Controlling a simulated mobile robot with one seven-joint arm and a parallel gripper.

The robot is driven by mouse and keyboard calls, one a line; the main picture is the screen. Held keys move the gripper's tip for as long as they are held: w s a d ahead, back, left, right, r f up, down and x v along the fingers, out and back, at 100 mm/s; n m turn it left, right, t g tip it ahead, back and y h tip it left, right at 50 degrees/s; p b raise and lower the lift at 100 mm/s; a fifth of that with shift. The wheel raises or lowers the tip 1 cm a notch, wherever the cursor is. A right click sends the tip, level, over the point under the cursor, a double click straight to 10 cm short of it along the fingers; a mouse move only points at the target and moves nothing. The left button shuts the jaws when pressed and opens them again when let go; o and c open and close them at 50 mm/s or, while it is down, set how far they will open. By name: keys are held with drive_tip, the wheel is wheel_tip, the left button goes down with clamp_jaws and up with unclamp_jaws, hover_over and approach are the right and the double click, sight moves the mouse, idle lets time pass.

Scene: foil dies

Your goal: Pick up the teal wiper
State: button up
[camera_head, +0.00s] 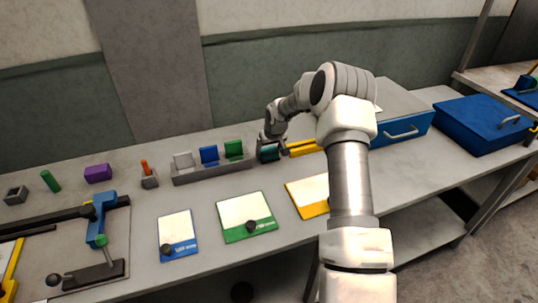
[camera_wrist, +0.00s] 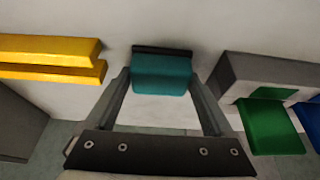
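The teal wiper (camera_wrist: 162,72) has a dark strip along its far edge. In the wrist view it lies between the tips of my gripper's fingers (camera_wrist: 161,80). The fingers are wide apart, one on each side of the wiper and very close to its edges. I cannot see for certain whether they touch it. In the head view the wiper (camera_head: 269,154) shows under my gripper (camera_head: 271,146), at the back of the bench, and is partly hidden by it.
Yellow bars (camera_head: 303,148) lie right of the wiper in the head view. Left of it, a grey rack (camera_head: 212,173) holds a white, a blue and a green piece. Blue boxes (camera_head: 482,122) stand at the right. Green (camera_head: 234,237), blue (camera_head: 178,255) and yellow boards lie in front.

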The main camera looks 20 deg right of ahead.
sight(268, 147)
drive_tip(key=c, duration=0.3)
drive_tip(key=shift+r, duration=0.1)
drive_tip(key=shift+r, duration=0.25)
wheel_tip(268, 147, up, 4)
drive_tip(key=shift+s+d+f, duration=0.1)
drive_tip(key=s+d+r, duration=0.1)
drive_tip(key=s+r, duration=0.1)
drive_tip(key=s, duration=0.1)
drive_tip(key=s+d+r, duration=0.1)
drive_tip(key=s+r, duration=0.1)
drive_tip(key=s, duration=0.2)
drive_tip(key=s+d+r, duration=0.1)
drive_tip(key=s+r, duration=0.1)
drive_tip(key=s, duration=0.2)
drive_tip(key=shift+d+r, duration=0.1)
drive_tip(key=shift+r, duration=0.15)
